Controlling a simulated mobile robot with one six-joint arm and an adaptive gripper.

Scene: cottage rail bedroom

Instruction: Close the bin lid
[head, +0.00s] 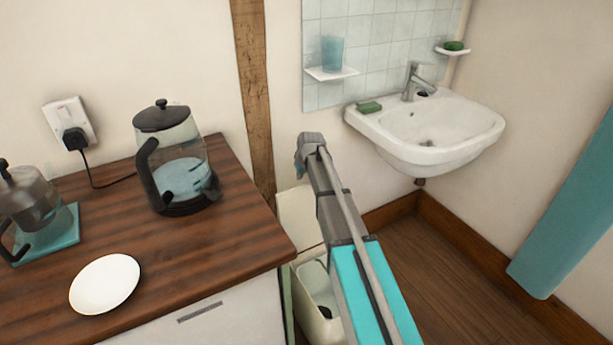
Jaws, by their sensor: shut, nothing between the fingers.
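The bin (316,308) is a cream, open-topped box on the floor beside the counter's right end. Its lid (296,216) stands raised at the back of the bin, near the wall and the wooden post. My arm crosses in front and hides the right part of the bin and part of the lid. My gripper (303,165) is at the far end of my arm, above the bin and close to the raised lid in the picture. It is shut and empty. I cannot tell whether it touches the lid.
The wooden counter (225,251) on the left holds a glass kettle (181,165), a smaller glass pot (32,200) and a white plate (105,284). A white sink (440,130) hangs on the wall at right. The floor (450,285) below it is clear.

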